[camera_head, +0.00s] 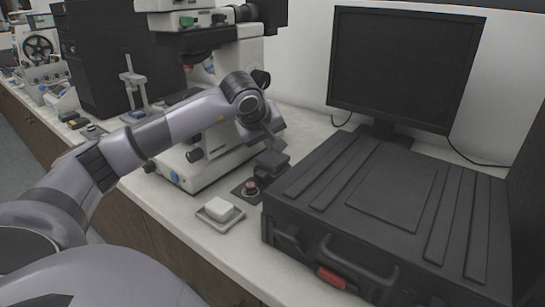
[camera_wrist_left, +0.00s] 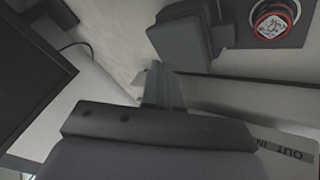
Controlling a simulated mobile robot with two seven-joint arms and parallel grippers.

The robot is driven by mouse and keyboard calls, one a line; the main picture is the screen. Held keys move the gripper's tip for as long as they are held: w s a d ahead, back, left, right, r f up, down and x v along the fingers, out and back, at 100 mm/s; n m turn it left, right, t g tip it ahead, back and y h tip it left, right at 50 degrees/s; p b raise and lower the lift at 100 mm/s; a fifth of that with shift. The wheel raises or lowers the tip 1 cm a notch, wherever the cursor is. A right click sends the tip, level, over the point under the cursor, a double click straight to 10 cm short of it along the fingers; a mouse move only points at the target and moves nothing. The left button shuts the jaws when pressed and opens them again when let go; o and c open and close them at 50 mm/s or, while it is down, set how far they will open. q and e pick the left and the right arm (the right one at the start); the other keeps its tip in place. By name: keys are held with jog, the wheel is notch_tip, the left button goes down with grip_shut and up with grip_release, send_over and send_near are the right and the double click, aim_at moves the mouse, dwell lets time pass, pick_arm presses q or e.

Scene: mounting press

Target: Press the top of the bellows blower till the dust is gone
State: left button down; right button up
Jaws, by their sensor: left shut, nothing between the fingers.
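The dark block-shaped bellows blower (camera_head: 271,163) stands on a dark plate (camera_head: 237,190) between the microscope and the black case. In the left wrist view the blower (camera_wrist_left: 184,38) is just beyond my fingertips. A round red-rimmed piece (camera_head: 250,187) sits on the plate beside it; in the wrist view its face (camera_wrist_left: 272,24) has pale speckles, apparently dust. My left gripper (camera_head: 277,143) is above the blower, with its shut, empty fingers (camera_wrist_left: 156,72) seen in the wrist view. I cannot tell whether they touch the blower. My right gripper is in neither view.
A white microscope (camera_head: 205,165) stands close behind my left arm. A large black case (camera_head: 375,215) fills the right, with a monitor (camera_head: 400,65) behind. A white block (camera_head: 219,207) lies in a small tray (camera_head: 203,217) at the front. Bench surface is clear around the tray.

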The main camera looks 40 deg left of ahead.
aim_at(271, 157)
pick_arm(q)
jog(key=shift+f, duration=0.1)
jog(key=shift+f, duration=0.35)
jog(key=shift+f+b, duration=0.8)
jog(key=shift+f, duration=0.05)
dwell(0.8)
jog(key=shift+r, duration=0.1)
jog(key=shift+r+p, duration=1.05)
jog(key=shift+r, duration=0.1)
notch_tip(271, 157, up, 5)
jog(key=p, duration=0.4)
jog(key=shift+r, duration=0.1)
dwell(0.8)
